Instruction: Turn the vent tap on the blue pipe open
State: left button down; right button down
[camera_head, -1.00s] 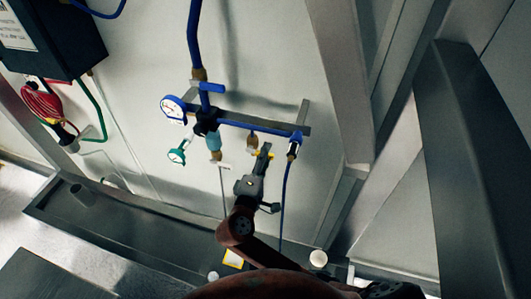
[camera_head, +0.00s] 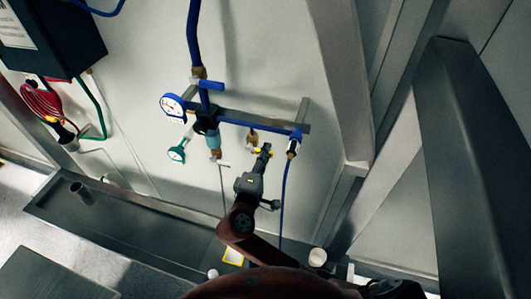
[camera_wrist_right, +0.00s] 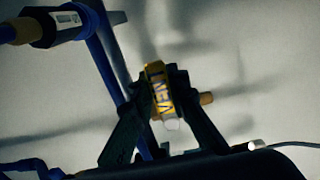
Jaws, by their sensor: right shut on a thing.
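The blue pipe (camera_head: 258,124) runs across the wall from the gauge assembly to a fitting on the right. The vent tap (camera_wrist_right: 155,86) has a yellow handle with lettering that seems to read VENT. My right gripper (camera_wrist_right: 162,92) is shut on this handle, with one dark finger on each side. A brass stub shows to the right of the fingers in the right wrist view. In the head view my right gripper (camera_head: 263,152) reaches up from below, just under the pipe, and mostly covers the tap. How far the tap is turned cannot be told. My left gripper is not in view.
A metal trough (camera_head: 125,225) runs below, and a steel post (camera_head: 345,85) stands to the right.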

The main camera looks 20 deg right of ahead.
dwell(0.3)
jog(key=r+n+p, duration=0.1)
jog(key=p, duration=0.1)
jog(key=n+p, duration=0.2)
jog(key=p, duration=0.1)
jog(key=r+n+p, duration=0.1)
jog(key=p, duration=0.2)
jog(key=shift+w+a+r+n, duration=0.15)
jog(key=shift+a+r+n, duration=0.05)
jog(key=shift+r+n, duration=0.1)
jog(key=shift+a+r+n+p, duration=0.15)
jog(key=shift+n+p, duration=0.15)
jog(key=shift+n, duration=0.2)
jog(key=shift+w+a+r+n, duration=0.1)
jog(key=shift+w+r+n, duration=0.1)
jog(key=shift+n, duration=0.5)
jog(key=c, duration=1.8)
grip_release()
jog(key=shift+c, duration=0.2)
jog(key=v, duration=0.7)
jog(key=shift+s+a, duration=0.2)
jog(key=shift+s, duration=0.05)
